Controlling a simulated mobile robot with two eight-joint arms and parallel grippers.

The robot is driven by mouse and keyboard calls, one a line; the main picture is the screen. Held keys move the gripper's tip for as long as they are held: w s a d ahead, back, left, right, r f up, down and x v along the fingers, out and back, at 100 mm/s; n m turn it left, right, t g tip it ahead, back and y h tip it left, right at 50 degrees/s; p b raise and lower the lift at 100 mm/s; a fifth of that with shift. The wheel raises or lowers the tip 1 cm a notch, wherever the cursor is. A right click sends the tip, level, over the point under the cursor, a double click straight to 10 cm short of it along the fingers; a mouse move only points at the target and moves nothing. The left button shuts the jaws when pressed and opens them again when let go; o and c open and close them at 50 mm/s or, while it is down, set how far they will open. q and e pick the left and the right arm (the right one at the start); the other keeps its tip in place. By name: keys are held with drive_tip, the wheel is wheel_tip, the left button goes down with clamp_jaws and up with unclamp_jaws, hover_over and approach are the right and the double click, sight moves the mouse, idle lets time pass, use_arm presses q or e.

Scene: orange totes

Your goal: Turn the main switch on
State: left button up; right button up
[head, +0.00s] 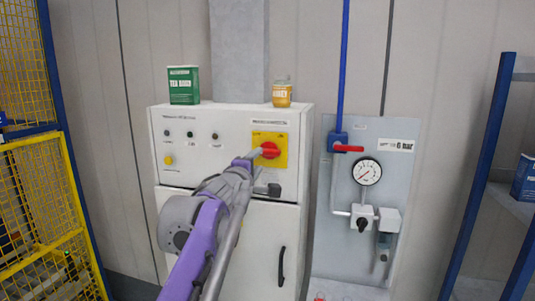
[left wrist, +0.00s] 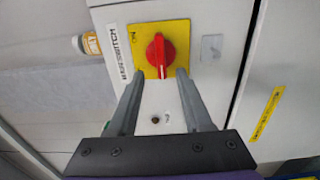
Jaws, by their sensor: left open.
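The main switch is a red rotary knob (head: 270,150) on a yellow plate (head: 281,138), at the upper right of the white cabinet's front. In the left wrist view the red knob (left wrist: 168,50) on its yellow plate (left wrist: 182,28) appears straight ahead, its grip ridge running up and down the picture. My left gripper (head: 257,154) is open in front of the switch. In the left wrist view its fingertips (left wrist: 160,74) lie on either side of the knob's lower end; I cannot tell whether they touch it. My right gripper is not in view.
The white cabinet (head: 226,185) carries a green box (head: 184,86) and a yellow jar (head: 282,95) on top. A grey gauge panel (head: 346,258) with a red-handled valve (head: 348,149) stands right. Yellow fencing (head: 50,205) is left; blue rack posts (head: 481,175) are right.

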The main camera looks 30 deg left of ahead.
sight(266, 154)
use_arm(q)
drive_tip(key=p+x, duration=0.1)
drive_tip(key=x, duration=0.5)
drive_tip(key=shift+w, duration=0.3)
drive_tip(key=shift+c, duration=0.2)
clamp_jaws()
